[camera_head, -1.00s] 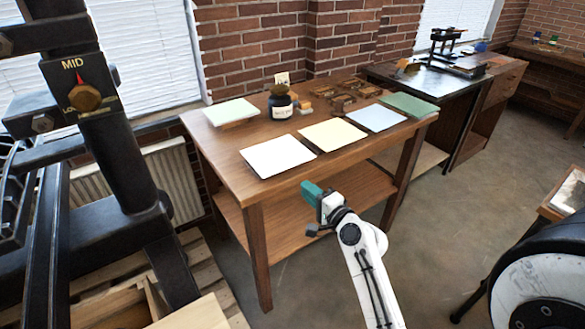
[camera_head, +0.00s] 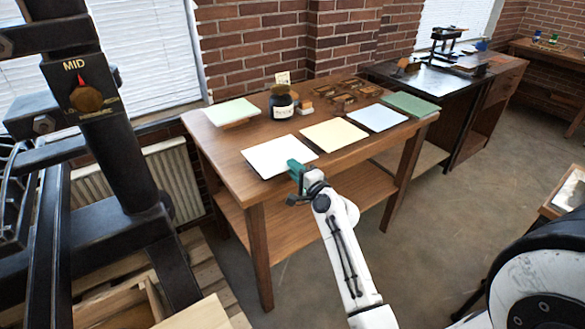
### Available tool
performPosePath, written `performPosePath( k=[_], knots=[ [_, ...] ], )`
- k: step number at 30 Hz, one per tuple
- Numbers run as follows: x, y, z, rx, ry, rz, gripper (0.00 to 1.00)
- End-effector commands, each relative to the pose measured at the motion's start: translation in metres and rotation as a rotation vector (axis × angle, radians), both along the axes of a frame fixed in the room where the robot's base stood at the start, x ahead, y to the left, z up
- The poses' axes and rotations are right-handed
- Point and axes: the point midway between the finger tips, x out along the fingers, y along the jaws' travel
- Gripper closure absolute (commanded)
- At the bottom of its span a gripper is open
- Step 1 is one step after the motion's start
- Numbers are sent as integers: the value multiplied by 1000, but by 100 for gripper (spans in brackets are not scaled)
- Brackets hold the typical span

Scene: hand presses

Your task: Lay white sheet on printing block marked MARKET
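A white sheet (camera_head: 272,157) lies flat near the front left of the wooden table (camera_head: 228,176). My gripper (camera_head: 294,168), with teal fingers, is at the table's front edge, overlapping the sheet's front right corner in the picture. I cannot tell whether it touches the sheet, or whether the fingers are open or shut. No printing block marked MARKET can be made out in this view.
A cream sheet (camera_head: 333,135), a pale blue sheet (camera_head: 377,118), a green stack (camera_head: 411,105) and a pale green stack (camera_head: 232,112) lie on the table. A dark ink jar (camera_head: 281,103) stands behind. A black press with a MID dial (camera_head: 86,98) is at left.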

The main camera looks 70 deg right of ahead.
Motion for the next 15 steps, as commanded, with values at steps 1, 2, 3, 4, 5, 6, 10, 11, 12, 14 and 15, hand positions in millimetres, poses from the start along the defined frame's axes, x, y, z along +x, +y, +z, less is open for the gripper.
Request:
performPosePath(
  k=[1,2,3,4,5,6,10,11,12,14,15],
  knots=[
    [2,-1,0,-1,-1,0,80],
    [3,-2,0,-1,-1,0,80],
    [4,-2,0,0,0,0,80],
    [4,-2,0,0,0,0,80],
    [4,-3,0,0,0,0,80],
    [5,-3,0,0,0,0,80],
    [4,-3,0,0,0,0,80],
    [4,-3,0,0,0,0,80],
    [4,-3,0,0,0,0,80],
    [4,-3,0,0,0,0,83],
    [4,-3,0,0,0,0,85]
  ],
)
